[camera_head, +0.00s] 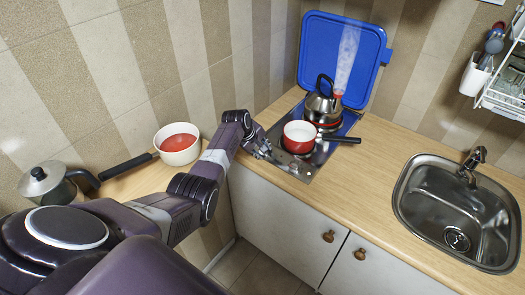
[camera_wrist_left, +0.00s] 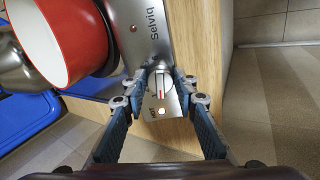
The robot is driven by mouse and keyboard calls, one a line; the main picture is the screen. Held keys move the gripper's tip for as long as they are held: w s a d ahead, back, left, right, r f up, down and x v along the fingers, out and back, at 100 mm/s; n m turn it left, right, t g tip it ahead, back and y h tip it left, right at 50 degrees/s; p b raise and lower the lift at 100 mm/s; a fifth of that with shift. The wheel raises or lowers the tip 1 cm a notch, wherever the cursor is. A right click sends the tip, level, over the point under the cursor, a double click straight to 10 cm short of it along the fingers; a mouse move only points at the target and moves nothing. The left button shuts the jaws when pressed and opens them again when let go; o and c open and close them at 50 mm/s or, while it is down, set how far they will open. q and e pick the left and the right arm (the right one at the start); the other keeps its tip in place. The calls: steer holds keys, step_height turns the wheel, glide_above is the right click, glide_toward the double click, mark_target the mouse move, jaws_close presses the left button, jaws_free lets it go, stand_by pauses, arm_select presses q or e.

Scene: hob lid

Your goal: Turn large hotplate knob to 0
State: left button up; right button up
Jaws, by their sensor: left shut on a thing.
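The hob panel (camera_wrist_left: 145,20) is brushed metal with printed lettering, and its front strip carries a small silver knob (camera_wrist_left: 163,80) with a pale and red pointer mark. My left gripper (camera_wrist_left: 163,76) is shut on this knob, one fingertip on each side. A small lamp (camera_wrist_left: 161,111) on the strip glows orange. In the head view my left gripper (camera_head: 272,153) reaches the front of the hob (camera_head: 306,176); the fingers hide much of the controls there. The knob's scale is too small to read. My right gripper is not in view.
The blue lid (camera_head: 338,50) is raised at the back.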

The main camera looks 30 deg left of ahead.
arm_select(q)
steer(key=shift+n, duration=0.9)
steer(key=o, duration=1.1)
steer(key=v, duration=1.2)
steer(key=shift+d, duration=0.1)
